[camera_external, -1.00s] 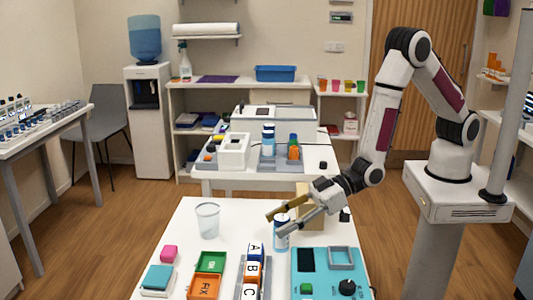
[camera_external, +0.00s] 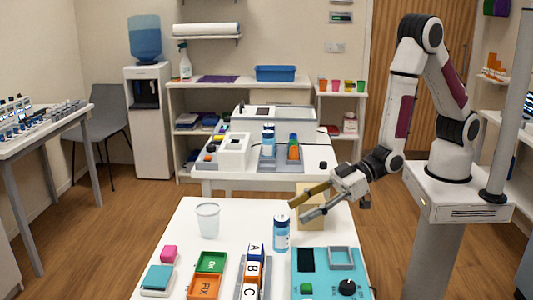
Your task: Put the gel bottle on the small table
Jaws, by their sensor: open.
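That table seems to be the small table, though I cannot be sure. My gripper (camera_external: 298,210) is open and empty. Its fingers point left, just right of the bottle's top, and look apart from it. A similar blue bottle (camera_external: 268,142) stands on the white table behind (camera_external: 318,153).
A clear cup (camera_external: 208,220) stands left of the bottle. A tan block (camera_external: 311,212) is behind my fingers. A teal device (camera_external: 325,275), lettered blocks (camera_external: 252,270) and green and orange trays (camera_external: 207,274) fill the front. Table between cup and bottle is clear.

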